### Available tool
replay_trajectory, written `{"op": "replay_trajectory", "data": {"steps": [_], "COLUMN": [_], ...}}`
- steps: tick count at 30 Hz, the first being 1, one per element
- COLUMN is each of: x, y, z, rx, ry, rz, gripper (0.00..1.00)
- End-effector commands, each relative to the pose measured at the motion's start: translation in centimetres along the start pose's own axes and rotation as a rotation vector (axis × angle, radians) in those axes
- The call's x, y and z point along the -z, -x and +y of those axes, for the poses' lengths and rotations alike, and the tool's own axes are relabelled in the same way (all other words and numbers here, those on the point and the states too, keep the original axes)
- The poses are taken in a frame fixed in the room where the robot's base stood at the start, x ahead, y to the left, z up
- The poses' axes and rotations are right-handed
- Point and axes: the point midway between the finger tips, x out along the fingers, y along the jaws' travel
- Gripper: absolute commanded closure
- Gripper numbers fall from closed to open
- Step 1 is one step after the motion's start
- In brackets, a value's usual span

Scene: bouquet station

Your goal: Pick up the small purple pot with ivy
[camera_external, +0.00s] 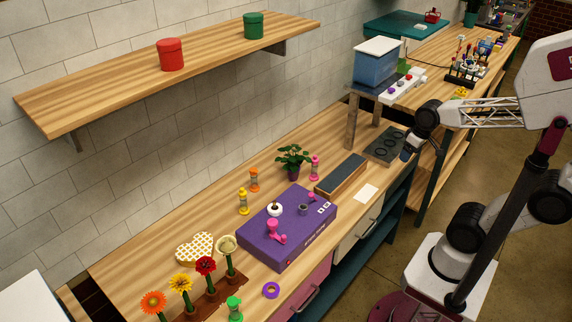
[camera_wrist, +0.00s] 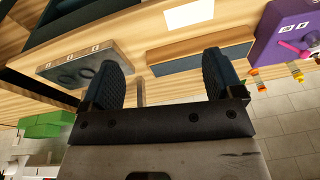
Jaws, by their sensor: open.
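The small purple pot with ivy (camera_external: 293,161) stands upright on the wooden counter, behind the purple box, in the external view. Its green leaves spread over the pot and hide most of its rim. I cannot make out the pot in the wrist view. My gripper (camera_external: 408,153) is at the right of the external view, above the front edge of the counter near the dark hob, well apart from the pot. In the wrist view my gripper (camera_wrist: 160,85) shows two dark fingers spread wide with nothing between them.
A purple box (camera_external: 262,253) lies in front of the pot. A pink-capped shaker (camera_external: 314,168) and an orange one (camera_external: 254,181) flank it. A long dark-topped block (camera_external: 341,175) and the hob (camera_external: 386,146) lie to the right. A shelf (camera_external: 110,88) hangs above.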

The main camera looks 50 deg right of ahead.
Motion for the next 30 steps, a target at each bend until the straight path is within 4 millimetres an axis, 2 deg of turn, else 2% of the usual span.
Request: {"op": "replay_trajectory", "data": {"steps": [14,30], "x": [8.1,19.6], "y": [-2.0,-6.0], "z": [-4.3,-8.5], "rx": [0.23,0.478], "ry": [-0.42,-0.93], "rz": [-0.204,-0.498], "gripper": [0.14,0.14]}}
